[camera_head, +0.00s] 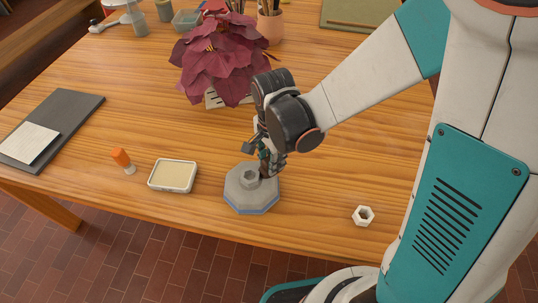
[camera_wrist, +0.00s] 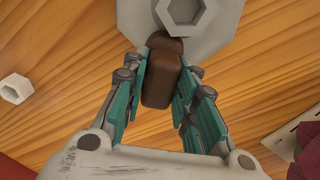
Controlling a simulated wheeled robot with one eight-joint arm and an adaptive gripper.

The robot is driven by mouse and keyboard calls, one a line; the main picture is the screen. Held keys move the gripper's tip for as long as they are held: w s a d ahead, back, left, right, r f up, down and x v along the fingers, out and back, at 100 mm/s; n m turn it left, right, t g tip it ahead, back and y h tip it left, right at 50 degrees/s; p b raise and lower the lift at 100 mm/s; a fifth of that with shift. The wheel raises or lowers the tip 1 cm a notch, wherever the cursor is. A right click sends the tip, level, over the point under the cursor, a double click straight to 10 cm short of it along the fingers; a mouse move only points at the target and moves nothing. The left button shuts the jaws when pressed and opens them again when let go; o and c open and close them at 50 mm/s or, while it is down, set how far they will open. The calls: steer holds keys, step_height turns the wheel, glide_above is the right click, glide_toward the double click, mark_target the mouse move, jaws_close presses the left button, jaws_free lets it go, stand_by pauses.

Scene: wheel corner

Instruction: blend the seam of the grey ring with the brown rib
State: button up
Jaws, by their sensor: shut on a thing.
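The grey ring (camera_head: 249,176) is a small hexagonal nut-like ring on top of a grey octagonal wheel (camera_head: 240,201) with a blue lower edge. In the wrist view the ring (camera_wrist: 163,12) is cut off at the top edge, with the wheel (camera_wrist: 225,22) under it. My gripper (camera_head: 266,168) is over the right part of the wheel, close beside the ring. Its teal-padded fingers (camera_wrist: 160,75) are shut on the brown rib (camera_wrist: 158,88), whose rounded end points at the ring. The rib's end overlaps the ring's near edge in the picture; I cannot tell if they touch.
A white hexagonal ring (camera_head: 363,215) lies to the right. A dark red leafy plant (camera_head: 220,60) stands behind my gripper. The table's front edge is close to the wheel.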

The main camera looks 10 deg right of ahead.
steer(key=shift+s+d, duration=0.15)
steer(key=shift+s, duration=0.2)
steer(key=shift+r, duration=0.15)
step_height(320, 180, up, 6)
steer(key=p, duration=0.4)
steer(key=shift+p, duration=0.4)
